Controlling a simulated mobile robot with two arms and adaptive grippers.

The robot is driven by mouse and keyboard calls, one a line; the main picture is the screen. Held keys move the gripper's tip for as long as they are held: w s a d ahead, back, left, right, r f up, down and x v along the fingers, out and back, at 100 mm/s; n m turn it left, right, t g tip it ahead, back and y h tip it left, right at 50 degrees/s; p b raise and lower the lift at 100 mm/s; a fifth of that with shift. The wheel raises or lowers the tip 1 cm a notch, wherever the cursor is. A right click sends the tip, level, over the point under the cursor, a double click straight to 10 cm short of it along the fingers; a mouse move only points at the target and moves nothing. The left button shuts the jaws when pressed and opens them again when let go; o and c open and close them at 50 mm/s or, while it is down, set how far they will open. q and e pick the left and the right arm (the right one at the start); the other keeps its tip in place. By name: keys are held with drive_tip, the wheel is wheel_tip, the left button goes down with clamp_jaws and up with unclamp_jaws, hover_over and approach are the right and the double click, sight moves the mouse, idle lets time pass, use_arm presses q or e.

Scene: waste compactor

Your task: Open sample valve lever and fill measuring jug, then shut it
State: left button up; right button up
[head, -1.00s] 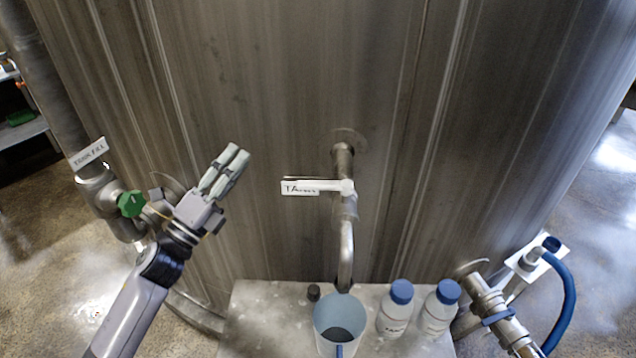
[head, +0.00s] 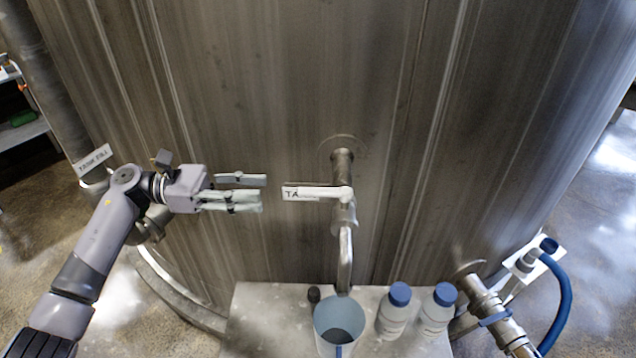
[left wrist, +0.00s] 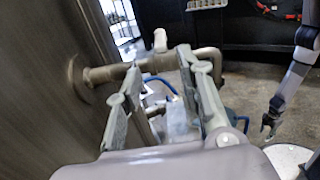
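The white sample valve lever (head: 322,193) points left from the tap body on the steel tank. It also shows in the left wrist view (left wrist: 160,40). The tap's spout (head: 345,260) hangs down over the measuring jug (head: 324,309), a blue-grey open jug standing on the ledge. No liquid stream shows. My left gripper (head: 264,192) is open and empty, level with the lever and a short gap to its left. In the left wrist view the tap's pipe (left wrist: 150,65) crosses behind the spread fingers. My right gripper (left wrist: 270,126) shows small at the right there; its opening is unclear.
A pipe with a blue hose (head: 565,300) is at the right. A labelled fill pipe (head: 92,175) stands behind my left arm.

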sight(313, 189)
use_arm(q)
drive_tip(key=d+p, duration=0.2)
drive_tip(key=d, duration=0.3)
drive_tip(key=d+p, duration=0.2)
drive_tip(key=d, duration=0.4)
drive_tip(key=shift+s+d+r+p, duration=0.15)
drive_tip(key=shift+d+p, duration=0.1)
drive_tip(key=shift+p, duration=0.05)
drive_tip(key=shift+d, duration=0.5)
drive_tip(key=shift+c, duration=0.6)
clamp_jaws()
